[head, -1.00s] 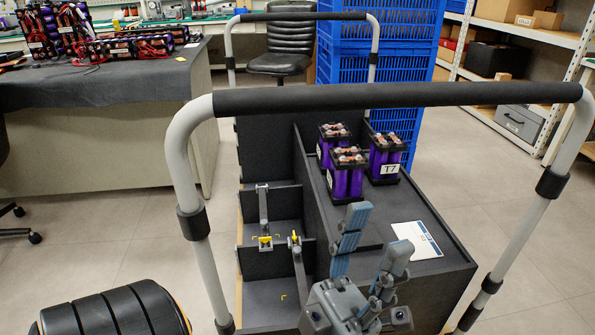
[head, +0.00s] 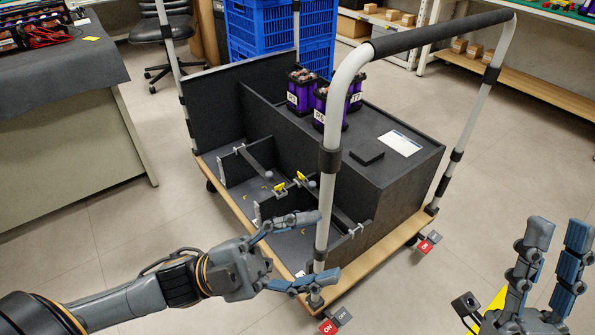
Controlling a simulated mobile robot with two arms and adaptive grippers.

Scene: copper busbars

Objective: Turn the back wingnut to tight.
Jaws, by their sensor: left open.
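Two yellow wingnut-like pieces show small inside the cart, one on the left (head: 279,187) and one on the right (head: 301,178). Each is at the end of a dark clamp bar. I cannot tell which is the back wingnut or how tight either is. My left gripper (head: 318,248) is open and empty at the cart's near end. Its fingers spread above and below, beside the near handle post; I cannot tell whether they touch it. Both wingnuts lie beyond it. My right gripper (head: 557,243) is open and empty, fingers up, right of the cart and away from the wingnuts.
The near grey handle post (head: 327,190) stands between my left gripper and the cart's right side. Purple battery packs (head: 332,105), a black block (head: 367,157) and a white card (head: 400,143) sit on the cart's raised deck. Floor (head: 135,240) left of the cart is clear.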

